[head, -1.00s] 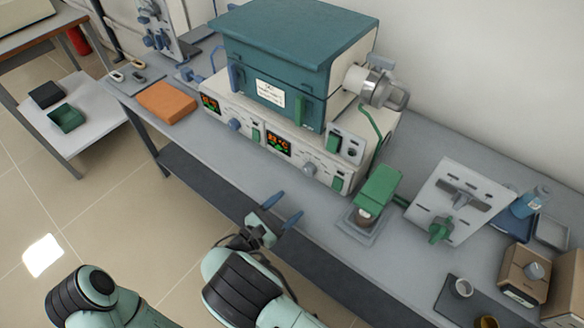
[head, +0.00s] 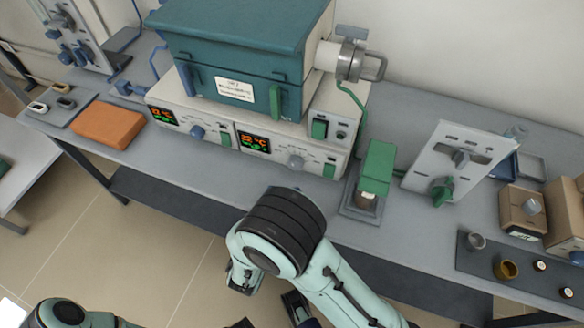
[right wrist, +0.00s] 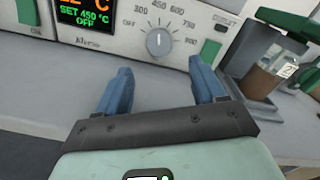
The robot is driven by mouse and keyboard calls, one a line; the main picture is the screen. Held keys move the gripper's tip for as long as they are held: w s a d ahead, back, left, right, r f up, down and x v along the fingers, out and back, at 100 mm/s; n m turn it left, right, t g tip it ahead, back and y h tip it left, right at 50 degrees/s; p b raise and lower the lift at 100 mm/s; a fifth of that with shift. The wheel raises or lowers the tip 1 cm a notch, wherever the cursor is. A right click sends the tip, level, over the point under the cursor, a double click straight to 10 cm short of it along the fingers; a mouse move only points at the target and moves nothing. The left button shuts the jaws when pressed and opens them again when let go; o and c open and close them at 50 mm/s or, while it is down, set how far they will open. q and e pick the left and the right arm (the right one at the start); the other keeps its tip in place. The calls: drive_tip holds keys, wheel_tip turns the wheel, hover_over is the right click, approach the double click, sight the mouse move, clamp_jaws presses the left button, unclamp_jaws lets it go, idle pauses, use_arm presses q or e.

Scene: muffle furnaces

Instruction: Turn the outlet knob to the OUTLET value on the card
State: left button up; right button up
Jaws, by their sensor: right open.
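A white card (head: 234,88) is fixed to the front of the teal furnace (head: 240,45); its print is too small to read. That dial also shows in the head view (head: 296,161). My arm hides the right gripper in the head view.
A green-topped stand (head: 378,165) holds a jar (right wrist: 268,75) right of the furnace. A lit display (right wrist: 85,12) reads SET 450 °C OFF. An orange block (head: 107,124) lies at left. Boxes (head: 522,210) and a dark tray (head: 482,262) with small cups stand at right.

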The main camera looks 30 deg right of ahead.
sight(294, 167)
drive_tip(key=x, duration=0.8)
drive_tip(key=shift+w+d+b, duration=0.3)
drive_tip(key=c, duration=1.1)
